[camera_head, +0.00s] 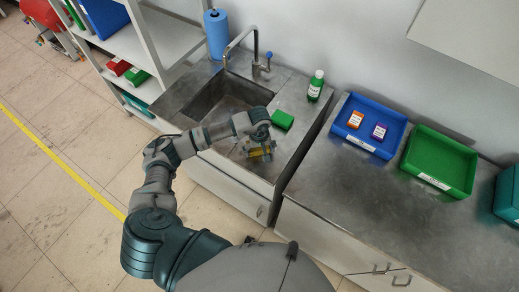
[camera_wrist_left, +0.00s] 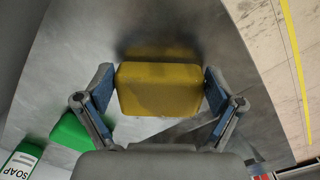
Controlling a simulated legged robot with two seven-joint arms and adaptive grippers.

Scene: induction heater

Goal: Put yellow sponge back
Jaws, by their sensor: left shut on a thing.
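The yellow sponge (camera_wrist_left: 160,89) sits between the two fingers of my left gripper in the left wrist view, with a finger against each side. In the head view my left gripper (camera_head: 262,152) is over the front part of the steel sink counter, and the sponge (camera_head: 256,152) shows only partly there. The gripper is shut on the sponge. I cannot tell whether the sponge touches the counter. My right gripper is in neither view.
A green block (camera_head: 282,120) and a green soap bottle (camera_head: 315,86) stand on the counter right of the sink basin (camera_head: 222,100). A tap (camera_head: 256,62) and blue roll (camera_head: 216,34) are behind. Blue (camera_head: 395,142) and green trays (camera_head: 466,180) stand right.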

